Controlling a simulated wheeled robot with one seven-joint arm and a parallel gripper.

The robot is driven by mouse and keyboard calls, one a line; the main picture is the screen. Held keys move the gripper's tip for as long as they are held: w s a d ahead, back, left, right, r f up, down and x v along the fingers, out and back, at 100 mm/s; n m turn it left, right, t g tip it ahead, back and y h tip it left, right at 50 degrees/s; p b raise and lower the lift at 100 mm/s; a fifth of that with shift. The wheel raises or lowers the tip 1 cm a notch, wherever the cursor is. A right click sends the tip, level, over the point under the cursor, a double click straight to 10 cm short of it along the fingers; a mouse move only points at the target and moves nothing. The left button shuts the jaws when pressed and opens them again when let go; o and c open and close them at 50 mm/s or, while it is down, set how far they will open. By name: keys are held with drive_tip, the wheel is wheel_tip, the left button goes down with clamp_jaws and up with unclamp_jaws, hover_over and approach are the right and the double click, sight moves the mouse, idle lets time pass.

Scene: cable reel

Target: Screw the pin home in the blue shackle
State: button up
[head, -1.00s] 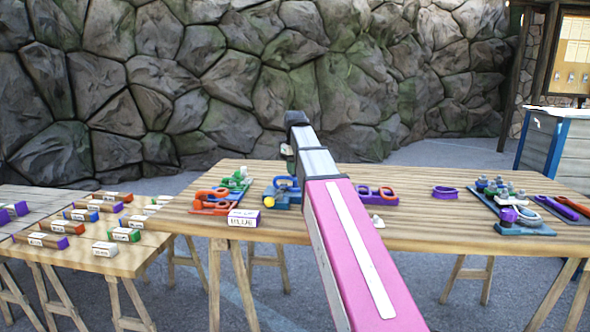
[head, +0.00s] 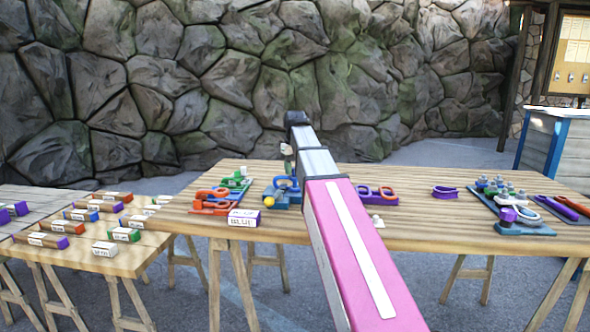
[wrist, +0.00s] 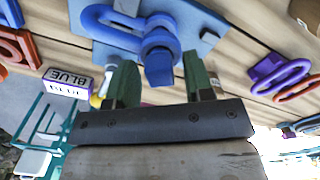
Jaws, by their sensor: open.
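The blue shackle (wrist: 130,30) lies on a blue base plate (wrist: 203,22) at the top of the wrist view. A blue squared end (wrist: 159,68), apparently the pin's head, points toward my gripper (wrist: 160,82). My gripper is open, with one green finger on each side of this end. A gap shows on both sides, and I cannot tell how deep the end sits between the fingers. In the head view the blue shackle (head: 287,184) sits on the table left of my pink arm. My gripper is not clear there. How far the pin is threaded is not visible.
A block labelled BLUE (head: 244,217) stands at the table's (head: 440,228) front edge. Orange and green shackles (head: 212,205) lie to the left, a purple and orange pair (head: 377,194) to the right. Bare wood lies between that pair and the purple shackle (head: 445,191).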

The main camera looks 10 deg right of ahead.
drive_tip(key=shift+r, duration=2.3)
